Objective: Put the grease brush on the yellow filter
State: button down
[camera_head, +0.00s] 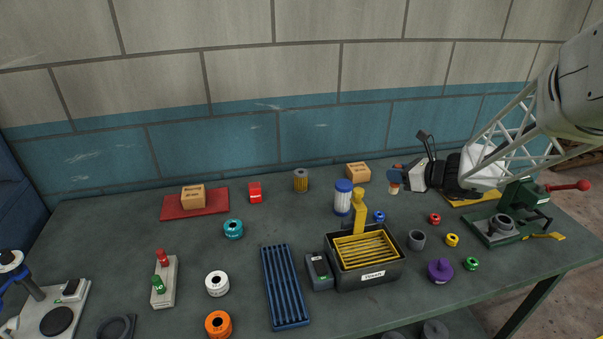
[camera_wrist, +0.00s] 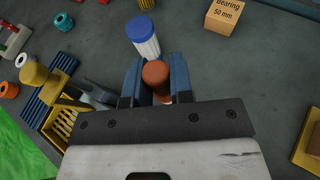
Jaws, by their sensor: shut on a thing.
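The yellow filter (camera_head: 301,182) stands upright near the back of the bench, a short ribbed cylinder with a greyish top. My gripper (camera_head: 394,177) is to its right, beyond the blue-capped white cylinder. Its blue fingers are shut on a brown-topped, upright thing, which I take to be the grease brush (camera_head: 394,188). In the wrist view the brush's round brown end (camera_wrist: 156,73) shows between the two fingers (camera_wrist: 156,82). The fingers hide much of it. I cannot tell whether its lower end touches the bench.
A white cylinder with a blue cap (camera_head: 343,197) stands between my gripper and the filter. A cardboard box (camera_head: 358,172) is behind it, and a red can (camera_head: 255,192) is left of the filter. A dark bin with a yellow grate (camera_head: 366,276) is in front.

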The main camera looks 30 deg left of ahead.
jog(key=a+r+n+g, duration=0.1)
jog(key=a+r+g, duration=0.1)
jog(key=a, duration=1.3)
jog(key=w+a+r+n+g, duration=0.1)
jog(key=a+r+n, duration=0.1)
jog(key=a, duration=1.4)
jog(key=shift+a+r+g, duration=0.2)
jog(key=shift+r+g, duration=0.2)
jog(key=shift+r, duration=0.2)
jog(key=shift+w+f, duration=0.1)
send_over(301, 172)
jog(key=shift+f, duration=2.4)
jog(key=shift+f, duration=2.5)
jog(key=shift+f, duration=0.15)
